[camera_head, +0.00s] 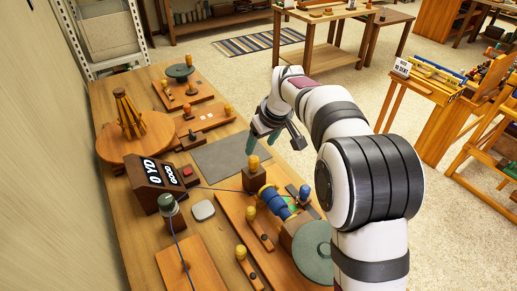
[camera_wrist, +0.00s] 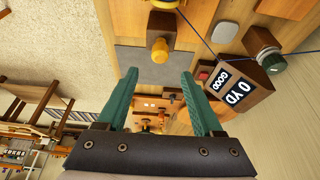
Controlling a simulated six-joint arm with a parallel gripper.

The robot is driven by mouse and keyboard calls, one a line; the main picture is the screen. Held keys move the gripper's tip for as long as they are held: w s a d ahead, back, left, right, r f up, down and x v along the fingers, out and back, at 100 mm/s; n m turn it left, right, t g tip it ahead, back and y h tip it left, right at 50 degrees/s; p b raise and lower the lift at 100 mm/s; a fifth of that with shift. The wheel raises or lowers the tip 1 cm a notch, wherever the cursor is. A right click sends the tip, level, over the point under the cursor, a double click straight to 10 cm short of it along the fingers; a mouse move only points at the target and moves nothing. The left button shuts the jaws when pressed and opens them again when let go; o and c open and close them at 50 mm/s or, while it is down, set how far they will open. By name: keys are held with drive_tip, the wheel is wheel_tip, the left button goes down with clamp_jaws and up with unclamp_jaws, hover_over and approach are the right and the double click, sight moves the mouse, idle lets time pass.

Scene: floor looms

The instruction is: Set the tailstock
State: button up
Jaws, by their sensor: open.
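A wooden block with a yellow knob (camera_head: 255,177), which looks like the tailstock, stands at the far end of the winder board (camera_head: 232,208), close to a blue spool (camera_head: 273,201). In the wrist view the block and its yellow knob (camera_wrist: 160,46) sit just beyond my fingertips. My gripper (camera_head: 263,142) is above the table, over the far side of the block. Its two teal fingers (camera_wrist: 158,78) are apart with nothing between them. I cannot tell whether the block touches the spool.
A dark box reading "0 YD GOOD" (camera_head: 157,183) stands left of the board. A blue thread runs from a green-capped post (camera_head: 170,207) toward the spool. A grey mat (camera_head: 220,156) lies bare.

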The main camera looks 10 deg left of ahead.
sight(255, 158)
drive_tip(key=x, duration=1)
clamp_jaws()
drive_tip(key=shift+d, duration=0.1)
idle(0.9)
